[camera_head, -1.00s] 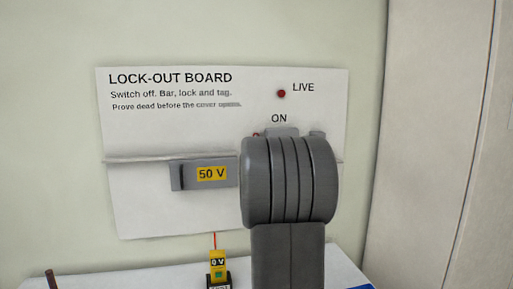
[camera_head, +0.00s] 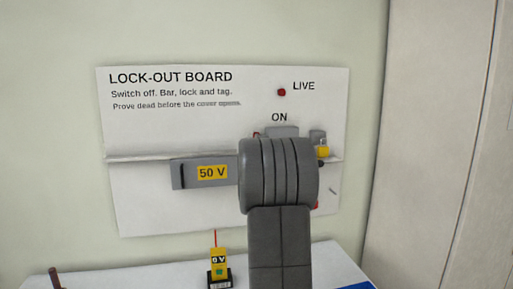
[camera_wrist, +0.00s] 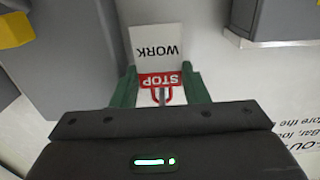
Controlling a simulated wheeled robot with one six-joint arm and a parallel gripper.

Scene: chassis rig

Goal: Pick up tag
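The tag (camera_wrist: 157,45) shows in the wrist view, upside down, with a white part reading WORK and a red part reading STOP. A grey pin-like piece overlaps its red part. My gripper (camera_wrist: 162,75) has two green fingers standing apart, one at each side of the tag's red part. I cannot tell whether they touch its edges. In the head view my arm hides the gripper and most of the tag's area; a small bit of red shows at the arm's right edge.
A yellow 0 V tester (camera_head: 219,265) stands on the white bench (camera_head: 130,277).

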